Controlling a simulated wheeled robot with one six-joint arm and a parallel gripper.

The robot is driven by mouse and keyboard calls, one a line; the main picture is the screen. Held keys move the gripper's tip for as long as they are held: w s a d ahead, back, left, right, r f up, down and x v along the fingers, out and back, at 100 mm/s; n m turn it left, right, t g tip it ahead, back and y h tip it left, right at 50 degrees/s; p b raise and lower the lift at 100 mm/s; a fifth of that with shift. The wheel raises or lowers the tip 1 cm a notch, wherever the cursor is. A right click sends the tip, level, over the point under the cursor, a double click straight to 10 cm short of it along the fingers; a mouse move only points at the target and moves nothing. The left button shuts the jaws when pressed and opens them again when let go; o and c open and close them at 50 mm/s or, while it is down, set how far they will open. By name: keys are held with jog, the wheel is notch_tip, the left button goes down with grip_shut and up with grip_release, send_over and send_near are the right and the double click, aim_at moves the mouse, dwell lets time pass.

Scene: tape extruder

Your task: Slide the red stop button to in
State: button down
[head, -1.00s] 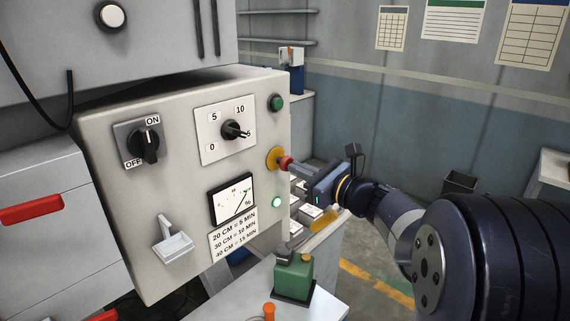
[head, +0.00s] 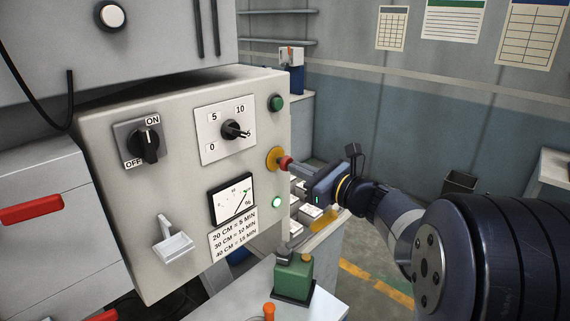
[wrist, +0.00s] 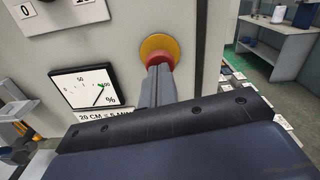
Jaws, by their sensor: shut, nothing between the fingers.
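The red stop button (head: 285,163) sits on a round yellow plate (head: 274,158) at the right side of the grey control panel (head: 185,185). In the wrist view the red button (wrist: 158,59) shows just beyond the fingertips, against its yellow plate (wrist: 159,45). My gripper (head: 291,166) is shut and empty, its fingers pointing at the button. In the wrist view the fingertips (wrist: 159,70) overlap the lower part of the button and hide it. The tips look to be at the button's face; whether they touch it I cannot tell.
On the panel are a green button (head: 276,103), a lit green lamp (head: 276,203), an ON/OFF switch (head: 148,147), a dial knob (head: 234,130) and a meter (head: 232,200). A green bottle (head: 294,272) stands on the table below my gripper.

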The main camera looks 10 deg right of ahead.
jog(key=shift+w+a, duration=0.3)
jog(key=shift+w, duration=0.1)
jog(key=shift+d, duration=0.1)
jog(key=v, duration=0.5)
dwell(0.3)
jog(key=x, duration=0.4)
jog(key=shift+w, duration=0.1)
dwell(0.5)
